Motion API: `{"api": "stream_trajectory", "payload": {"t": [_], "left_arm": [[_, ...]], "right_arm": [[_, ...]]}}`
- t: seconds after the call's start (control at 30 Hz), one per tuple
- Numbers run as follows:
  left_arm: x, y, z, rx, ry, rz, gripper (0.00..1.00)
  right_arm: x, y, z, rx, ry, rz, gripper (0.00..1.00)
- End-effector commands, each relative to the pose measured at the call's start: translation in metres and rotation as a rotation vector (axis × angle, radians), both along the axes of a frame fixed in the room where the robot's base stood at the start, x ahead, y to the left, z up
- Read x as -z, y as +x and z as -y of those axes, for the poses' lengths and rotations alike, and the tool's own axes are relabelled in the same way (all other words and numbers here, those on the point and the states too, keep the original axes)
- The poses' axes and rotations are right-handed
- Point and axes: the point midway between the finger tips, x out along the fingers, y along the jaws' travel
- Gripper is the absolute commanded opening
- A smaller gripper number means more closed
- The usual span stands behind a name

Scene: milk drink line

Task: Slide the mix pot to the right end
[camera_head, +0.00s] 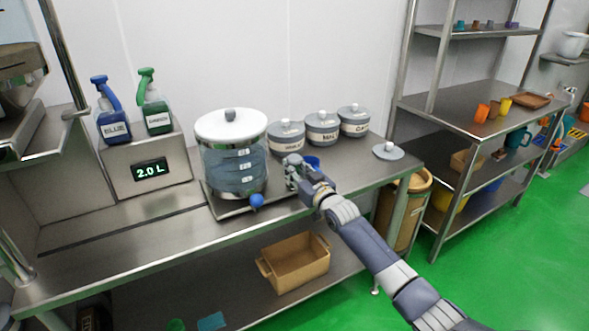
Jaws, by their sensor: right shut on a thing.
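The mix pot (234,165) is a large clear pot with a white lid (230,126) and grey knob, holding grey-blue contents. It stands upright on a flat metal tray (232,209) on the steel bench, with a blue ball knob (257,201) at its front. A dark groove (120,229) runs along the bench to the left of the pot. My left gripper is not in view.
Three lidded grey jars (321,129) stand behind the gripper, with a blue item (312,162) partly hidden near it. A loose grey lid (388,151) lies at the bench's right end. A display box (147,168) with blue and green spray bottles stands left.

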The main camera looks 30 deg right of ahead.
Motion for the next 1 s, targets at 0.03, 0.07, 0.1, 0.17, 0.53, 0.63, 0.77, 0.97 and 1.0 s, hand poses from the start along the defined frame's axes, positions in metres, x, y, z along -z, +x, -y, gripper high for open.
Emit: {"api": "stream_trajectory", "payload": {"t": [0.03,0.07,0.1,0.17,0.53,0.63,0.77,0.97,1.0], "left_arm": [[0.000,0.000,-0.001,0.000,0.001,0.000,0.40],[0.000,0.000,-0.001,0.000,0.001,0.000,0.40],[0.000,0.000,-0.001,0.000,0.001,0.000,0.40],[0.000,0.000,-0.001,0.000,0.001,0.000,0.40],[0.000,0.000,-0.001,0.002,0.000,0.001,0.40],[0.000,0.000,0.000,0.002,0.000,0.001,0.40],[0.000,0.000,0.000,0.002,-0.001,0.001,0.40],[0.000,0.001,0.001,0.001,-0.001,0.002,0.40],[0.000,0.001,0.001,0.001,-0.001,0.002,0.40]], "right_arm": [[-0.003,0.000,0.004,0.006,-0.002,0.002,0.00],[-0.003,0.000,0.005,0.007,-0.002,0.002,0.00],[-0.003,0.000,0.005,0.007,-0.003,0.002,0.00],[-0.003,0.000,0.005,0.007,-0.003,0.002,0.32],[-0.001,0.000,0.003,0.004,-0.001,0.000,0.42],[0.000,-0.003,0.002,0.003,-0.001,-0.001,0.42],[0.001,-0.015,0.003,0.003,0.000,-0.002,0.42],[0.001,-0.046,0.004,0.004,0.000,-0.002,0.42],[0.001,-0.052,0.005,0.003,0.000,-0.002,0.42]]}}
